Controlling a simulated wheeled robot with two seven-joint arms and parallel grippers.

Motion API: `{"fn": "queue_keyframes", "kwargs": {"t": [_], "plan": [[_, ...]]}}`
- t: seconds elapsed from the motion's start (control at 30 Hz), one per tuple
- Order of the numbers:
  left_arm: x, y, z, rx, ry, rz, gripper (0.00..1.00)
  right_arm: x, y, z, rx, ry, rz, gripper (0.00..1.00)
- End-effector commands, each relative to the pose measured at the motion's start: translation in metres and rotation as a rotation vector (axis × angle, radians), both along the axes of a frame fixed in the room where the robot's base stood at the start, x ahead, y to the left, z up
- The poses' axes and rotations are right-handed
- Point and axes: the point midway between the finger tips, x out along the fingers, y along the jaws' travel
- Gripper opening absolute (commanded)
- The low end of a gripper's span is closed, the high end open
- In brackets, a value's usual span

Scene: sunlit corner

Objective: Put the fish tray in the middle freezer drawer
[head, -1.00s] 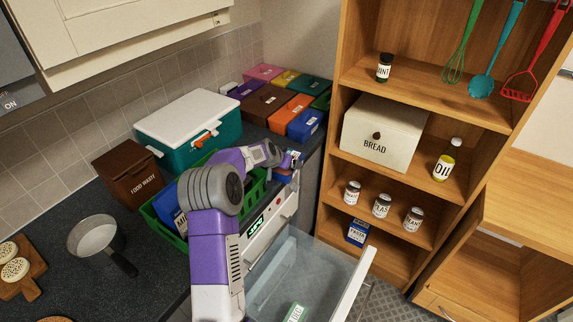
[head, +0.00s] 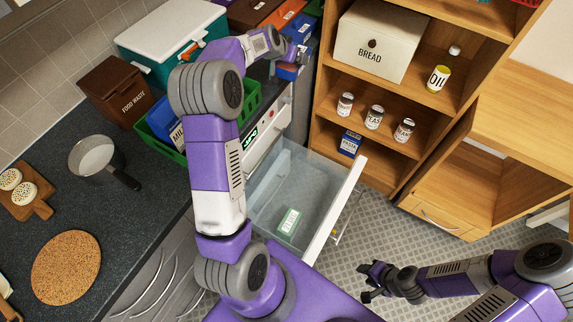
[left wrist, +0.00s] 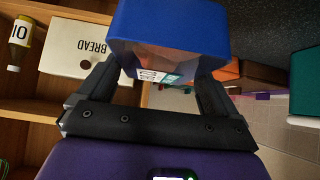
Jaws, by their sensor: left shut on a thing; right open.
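My left gripper (head: 292,57) is shut on a blue tray (left wrist: 172,30), apparently the fish tray; its label is too small to read. In the head view the tray (head: 288,72) is partly hidden by the gripper and sits high, beyond the open drawer. The freezer drawer (head: 341,213) is pulled out, with a white front and clear walls, below a shut white front (head: 262,150). A green and white packet (head: 289,221) lies inside it. My right gripper (head: 371,283) is open and empty, low over the floor, right of the drawer.
A green crate (head: 247,102) with a blue carton (head: 163,124) stands on the counter behind my left arm. A cooler (head: 172,32), a food waste bin (head: 118,90) and a pan (head: 93,157) stand nearby. The shelf unit (head: 325,85) rises right of the freezer. Most of the drawer is clear.

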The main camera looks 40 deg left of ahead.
Motion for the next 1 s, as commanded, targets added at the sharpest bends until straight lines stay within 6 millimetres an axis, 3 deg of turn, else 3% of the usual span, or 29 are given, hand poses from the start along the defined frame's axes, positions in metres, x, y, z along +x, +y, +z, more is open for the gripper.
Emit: {"fn": "queue_keyframes", "kwargs": {"t": [0.03,0.1,0.27,0.4,0.6,0.67,0.8,1.0], "plan": [[0.004,-0.025,-0.007,-0.005,-0.001,-0.025,0.46,0.0,0.0,0.0,0.0,0.0,0.0,0.4],[0.007,-0.056,-0.019,-0.011,-0.004,-0.048,0.46,0.0,0.0,0.0,0.0,0.0,0.0,0.4],[-0.001,-0.125,-0.047,-0.021,-0.013,-0.088,0.46,0.0,0.0,0.0,0.0,0.0,0.0,0.4],[-0.019,-0.177,-0.07,-0.023,-0.013,-0.11,0.46,0.0,0.0,0.0,0.0,0.0,0.0,0.4],[-0.058,-0.234,-0.108,-0.011,0.002,-0.12,0.46,0.0,0.0,-0.003,0.0,0.0,0.0,0.4],[-0.071,-0.247,-0.123,-0.004,0.008,-0.116,0.46,0.0,0.0,-0.006,0.0,0.0,0.0,0.4],[-0.088,-0.26,-0.173,0.007,0.021,-0.065,0.46,0.0,0.0,-0.02,0.0,0.0,0.0,0.4],[-0.079,-0.25,-0.242,0.005,0.022,0.045,0.46,0.0,0.0,-0.04,0.0,0.0,0.0,0.4]]}}
